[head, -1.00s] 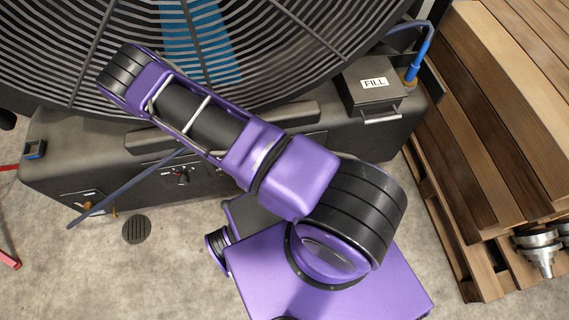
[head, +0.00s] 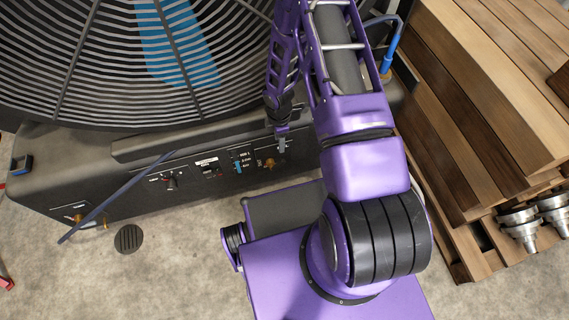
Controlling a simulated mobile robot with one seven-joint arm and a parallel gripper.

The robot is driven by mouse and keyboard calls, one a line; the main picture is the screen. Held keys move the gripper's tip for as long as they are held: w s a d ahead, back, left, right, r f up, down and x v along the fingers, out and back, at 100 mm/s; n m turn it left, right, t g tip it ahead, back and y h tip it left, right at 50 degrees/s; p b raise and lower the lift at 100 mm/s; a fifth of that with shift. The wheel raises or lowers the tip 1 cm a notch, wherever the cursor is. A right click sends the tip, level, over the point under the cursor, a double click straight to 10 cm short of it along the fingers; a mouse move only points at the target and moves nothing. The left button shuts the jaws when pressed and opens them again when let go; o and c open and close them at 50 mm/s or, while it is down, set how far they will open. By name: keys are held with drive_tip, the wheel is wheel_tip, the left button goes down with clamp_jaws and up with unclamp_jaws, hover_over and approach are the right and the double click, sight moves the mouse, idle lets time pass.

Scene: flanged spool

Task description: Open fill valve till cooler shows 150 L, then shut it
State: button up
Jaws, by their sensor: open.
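The cooler (head: 120,172) is a wide dark grey tank under a big round fan grille. A small brass fitting, which looks like a valve (head: 268,163), is on its front panel beside a small label too small to read. Left of it is a narrow gauge with blue in it (head: 239,164); its markings are too small to read. My gripper (head: 282,145) points down just above and right of the brass fitting, open, with nothing seen between the fingers. I cannot tell whether it touches the fitting. My arm hides the cooler's right top.
A red-and-black knob (head: 170,183) and a labelled switch (head: 209,167) are left of the gauge. A dark slanted bar (head: 115,198) crosses the front. Stacked timber (head: 480,110) and metal parts (head: 520,228) stand right. A blue hose (head: 389,50) rises at the back right. Floor front left is mostly clear.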

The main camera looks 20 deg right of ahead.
sight(280, 162)
wheel_tip(280, 162, down, 16)
drive_tip(key=b, duration=0.2)
drive_tip(key=shift+f+b, duration=0.1)
drive_tip(key=shift+b, duration=0.3)
clamp_jaws()
idle(1.1)
